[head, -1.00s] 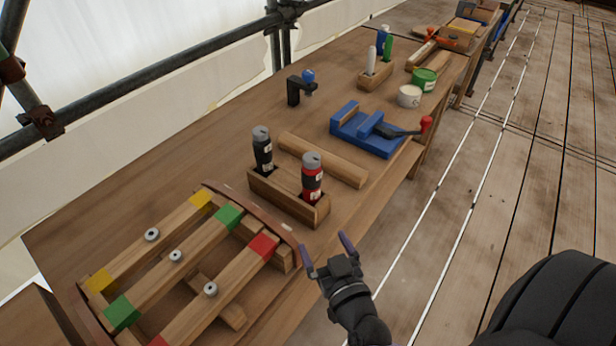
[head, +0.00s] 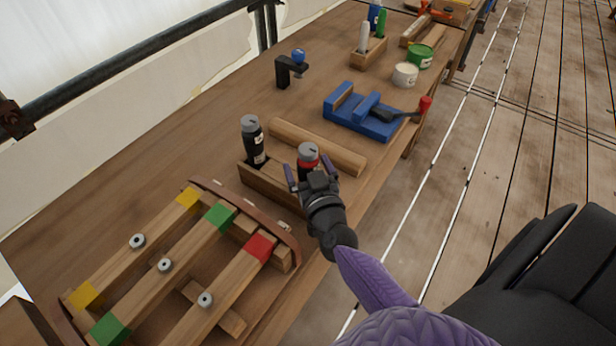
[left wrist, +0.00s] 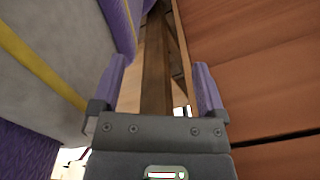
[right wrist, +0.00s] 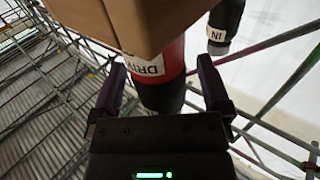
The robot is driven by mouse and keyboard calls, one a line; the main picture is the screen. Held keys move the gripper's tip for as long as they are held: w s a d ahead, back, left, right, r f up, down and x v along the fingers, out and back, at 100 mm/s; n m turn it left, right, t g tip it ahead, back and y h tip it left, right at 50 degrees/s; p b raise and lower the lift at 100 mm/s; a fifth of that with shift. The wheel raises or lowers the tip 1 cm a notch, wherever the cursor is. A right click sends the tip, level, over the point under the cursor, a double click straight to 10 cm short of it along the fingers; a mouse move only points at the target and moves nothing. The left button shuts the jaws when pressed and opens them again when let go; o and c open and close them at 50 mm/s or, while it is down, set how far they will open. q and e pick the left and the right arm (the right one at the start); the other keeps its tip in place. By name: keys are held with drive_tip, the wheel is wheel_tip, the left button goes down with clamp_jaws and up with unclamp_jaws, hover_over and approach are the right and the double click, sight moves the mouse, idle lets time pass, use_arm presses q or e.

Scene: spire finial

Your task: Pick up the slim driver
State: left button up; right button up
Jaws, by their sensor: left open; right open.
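The red driver (head: 308,157), with a grey-black end, stands upright in a wooden holder (head: 262,190) on the bench. In the right wrist view its red body (right wrist: 165,68) carries a label with letters like "DRIV". A black tool (head: 253,142) stands in the same holder to the left; part of it shows in the right wrist view (right wrist: 222,25). My right gripper (head: 307,172) is open at the red driver, which shows between its fingers. Whether they touch it cannot be told. My left gripper (left wrist: 158,85) is open and empty, outside the head view.
A wooden rack with coloured bars (head: 208,262) lies to the left of my right arm. A round wooden bar (head: 318,147) lies behind the holder. A blue vise-like fixture (head: 362,115) and a clamp with a blue knob (head: 291,70) stand farther back.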

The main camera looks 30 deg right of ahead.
clamp_jaws()
idle(0.4)
